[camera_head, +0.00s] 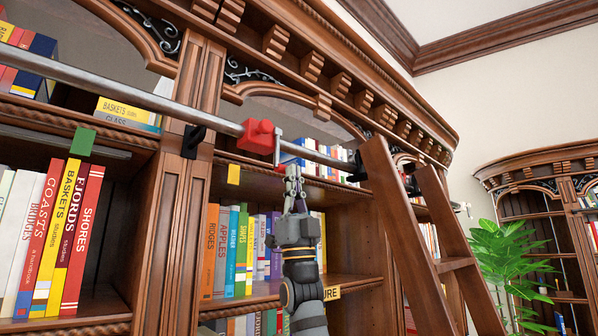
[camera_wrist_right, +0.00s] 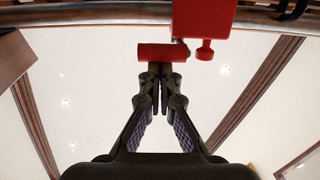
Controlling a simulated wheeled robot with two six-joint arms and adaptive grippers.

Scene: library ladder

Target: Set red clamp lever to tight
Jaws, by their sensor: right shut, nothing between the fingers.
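The red clamp (camera_head: 258,136) sits on the grey metal rail (camera_head: 222,122) that runs along the bookcase. A thin grey lever (camera_head: 277,148) hangs down at the clamp's right side. In the right wrist view the red clamp body (camera_wrist_right: 204,18) is at the top, with a red cylindrical lever grip (camera_wrist_right: 161,53) below and left of it. My right gripper (camera_head: 294,176) points up just below and right of the clamp. Its fingers are shut and empty, and in the wrist view their tips (camera_wrist_right: 157,72) are close below the red grip; I cannot tell whether they touch. My left gripper is not in view.
A wooden ladder (camera_head: 408,230) leans on the right of the bookcase. Black brackets (camera_head: 193,140) hold the rail. A yellow tag (camera_head: 234,174) and a green tag (camera_head: 83,142) are on the shelf edges. Books fill the shelves behind my right arm. A plant (camera_head: 503,265) stands at right.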

